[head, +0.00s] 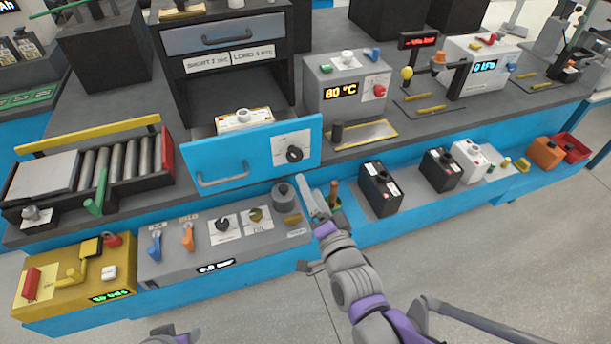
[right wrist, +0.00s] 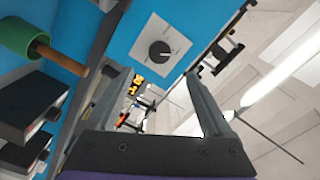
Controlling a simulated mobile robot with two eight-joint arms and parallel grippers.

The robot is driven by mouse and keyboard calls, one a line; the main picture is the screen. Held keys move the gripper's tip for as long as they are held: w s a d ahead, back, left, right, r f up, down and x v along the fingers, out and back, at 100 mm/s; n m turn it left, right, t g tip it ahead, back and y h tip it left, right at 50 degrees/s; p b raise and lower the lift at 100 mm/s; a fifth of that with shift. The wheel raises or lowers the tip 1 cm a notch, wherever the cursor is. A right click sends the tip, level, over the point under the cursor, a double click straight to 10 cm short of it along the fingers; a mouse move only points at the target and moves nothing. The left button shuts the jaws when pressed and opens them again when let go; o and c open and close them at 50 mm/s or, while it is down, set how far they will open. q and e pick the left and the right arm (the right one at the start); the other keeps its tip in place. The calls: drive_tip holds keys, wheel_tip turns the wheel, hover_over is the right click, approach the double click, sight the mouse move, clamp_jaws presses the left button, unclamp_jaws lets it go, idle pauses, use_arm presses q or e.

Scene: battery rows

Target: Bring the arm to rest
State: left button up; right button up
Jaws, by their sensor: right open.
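My right arm reaches up from the lower right in the head view. My right gripper (head: 308,192) is in front of the bench, to the right of the grey control panel and below the open blue-fronted drawer (head: 225,160). In the right wrist view the right gripper (right wrist: 155,80) has its two fingers apart with nothing held between them. The drawer's dial (right wrist: 160,50) shows beyond the fingers. Part of my left arm's end (head: 172,337) shows at the bottom edge of the head view; its fingers cannot be made out.
Black batteries (head: 380,188) stand on the blue ledge to the right. The grey panel (head: 190,260) is left. The floor (head: 500,250) in front is clear.

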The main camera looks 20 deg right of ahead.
drive_tip(key=shift+s, duration=0.5)
drive_tip(key=s+d+f+n+g+p, duration=0.2)
drive_tip(key=s+n+g+p, duration=0.7)
drive_tip(key=s, duration=0.6)
drive_tip(key=n+g, duration=0.2)
drive_tip(key=g, duration=0.1)
drive_tip(key=shift+d+n+g+h, duration=0.25)
drive_tip(key=shift+n+g+h, duration=0.05)
drive_tip(key=shift+f, duration=0.1)
